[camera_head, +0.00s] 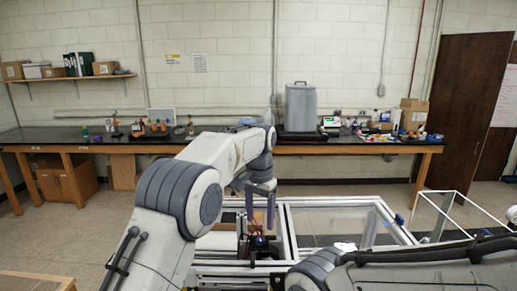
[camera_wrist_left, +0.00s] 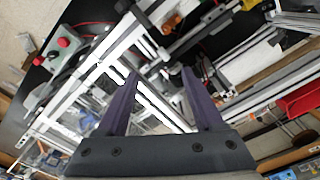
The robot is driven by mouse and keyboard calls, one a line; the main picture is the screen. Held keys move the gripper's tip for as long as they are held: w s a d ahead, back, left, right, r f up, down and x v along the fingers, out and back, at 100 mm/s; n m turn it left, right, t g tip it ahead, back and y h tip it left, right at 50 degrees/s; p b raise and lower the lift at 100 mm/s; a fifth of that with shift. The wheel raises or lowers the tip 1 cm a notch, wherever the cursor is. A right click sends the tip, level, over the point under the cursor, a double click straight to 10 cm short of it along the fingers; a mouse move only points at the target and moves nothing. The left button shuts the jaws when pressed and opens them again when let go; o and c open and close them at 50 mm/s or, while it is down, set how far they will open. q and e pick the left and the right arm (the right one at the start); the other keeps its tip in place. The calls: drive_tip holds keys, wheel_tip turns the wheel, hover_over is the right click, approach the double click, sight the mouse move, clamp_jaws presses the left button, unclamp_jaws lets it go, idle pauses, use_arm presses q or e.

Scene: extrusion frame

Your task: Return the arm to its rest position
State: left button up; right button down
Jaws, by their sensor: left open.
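My left arm comes in from the left and reaches over the extrusion frame (camera_head: 379,210). My left gripper (camera_head: 261,222) points down above the frame's left part, near a small dark mechanism with orange and blue bits (camera_head: 258,242). In the left wrist view, the two dark purple fingers of my left gripper (camera_wrist_left: 160,74) stand apart with nothing between them. White and silver extrusion bars (camera_wrist_left: 118,42) lie beyond the fingertips. Part of my right arm crosses the lower right of the head view. Its gripper does not show.
A box with red buttons (camera_wrist_left: 62,46) and a red object (camera_wrist_left: 300,100) show in the left wrist view. A long bench (camera_head: 340,149) along the back wall bears a grey canister (camera_head: 300,107) and several small items. Floor is open between bench and frame.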

use_arm(q)
drive_tip(key=s+b, duration=0.1)
drive_tip(key=s+d+f+b, duration=0.1)
drive_tip(key=s, duration=0.1)
drive_tip(key=s+d+f+b, duration=0.1)
drive_tip(key=s, duration=0.1)
drive_tip(key=shift+f, duration=0.1)
drive_tip(key=s+a+f+b, duration=0.2)
drive_tip(key=s+f+b, duration=0.2)
drive_tip(key=s, duration=0.6)
drive_tip(key=s+a+f+b, duration=0.2)
drive_tip(key=s+f+b, duration=0.3)
drive_tip(key=s+f, duration=0.3)
drive_tip(key=s+a+f+h+b, duration=0.1)
drive_tip(key=s+a+f+b, duration=0.2)
drive_tip(key=s, duration=1)
wheel_tip(320, 180, down, 4)
drive_tip(key=shift+s+r+m+b, duration=0.1)
drive_tip(key=shift+s+m+b, duration=0.25)
drive_tip(key=shift+b, duration=0.5)
